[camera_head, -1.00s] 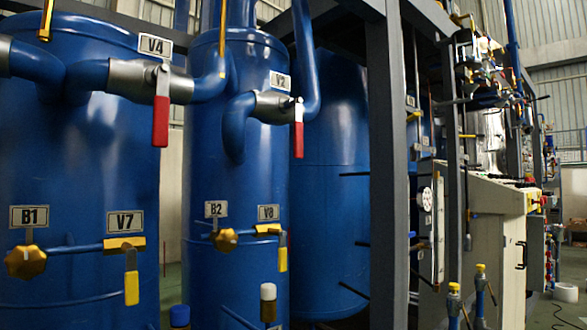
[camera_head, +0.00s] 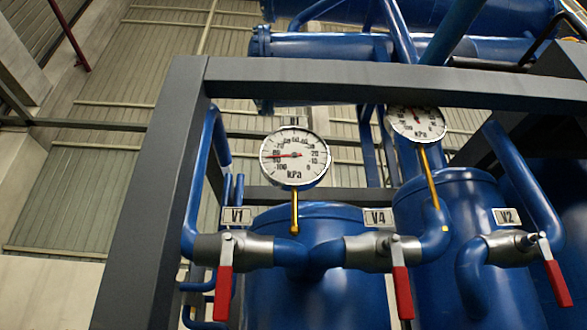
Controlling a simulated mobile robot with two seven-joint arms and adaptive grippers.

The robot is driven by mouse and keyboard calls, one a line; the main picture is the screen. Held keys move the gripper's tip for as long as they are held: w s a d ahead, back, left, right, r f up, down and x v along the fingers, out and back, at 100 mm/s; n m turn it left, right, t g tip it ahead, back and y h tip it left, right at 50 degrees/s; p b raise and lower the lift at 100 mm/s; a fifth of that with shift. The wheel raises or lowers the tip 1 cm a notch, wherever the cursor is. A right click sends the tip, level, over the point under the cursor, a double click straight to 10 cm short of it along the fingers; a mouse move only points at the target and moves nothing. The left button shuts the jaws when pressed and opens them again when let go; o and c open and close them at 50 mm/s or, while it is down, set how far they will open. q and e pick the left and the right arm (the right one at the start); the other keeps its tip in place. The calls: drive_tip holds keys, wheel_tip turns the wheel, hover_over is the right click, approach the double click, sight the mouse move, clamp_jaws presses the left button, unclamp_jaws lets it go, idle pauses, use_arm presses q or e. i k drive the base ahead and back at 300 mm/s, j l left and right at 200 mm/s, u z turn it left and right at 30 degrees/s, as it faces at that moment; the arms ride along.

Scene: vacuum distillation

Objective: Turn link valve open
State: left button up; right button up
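Three valves with red lever handles sit on blue pipes in a row. The valve labelled V1 (camera_head: 225,275) is at the left, V4 (camera_head: 401,280) is in the middle and V2 (camera_head: 553,275) is at the right. All three red handles hang down, V2's at a slant. No label in view reads "link", so I cannot tell which is the link valve. Neither of my grippers is in view.
A grey steel frame with a left post (camera_head: 160,190) and a top beam (camera_head: 370,88) stands around the blue tanks (camera_head: 320,290). Two round kPa gauges, one left (camera_head: 294,158) and one right (camera_head: 417,123), are on yellow stems above the pipes. A corrugated wall (camera_head: 80,190) is behind.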

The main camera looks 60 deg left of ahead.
sight(402, 286)
drive_tip(key=k+u, duration=0.1)
drive_tip(key=u, duration=0.3)
drive_tip(key=k+u, duration=0.1)
drive_tip(key=u, duration=0.75)
drive_tip(key=k+j, duration=0.05)
drive_tip(key=j, duration=0.05)
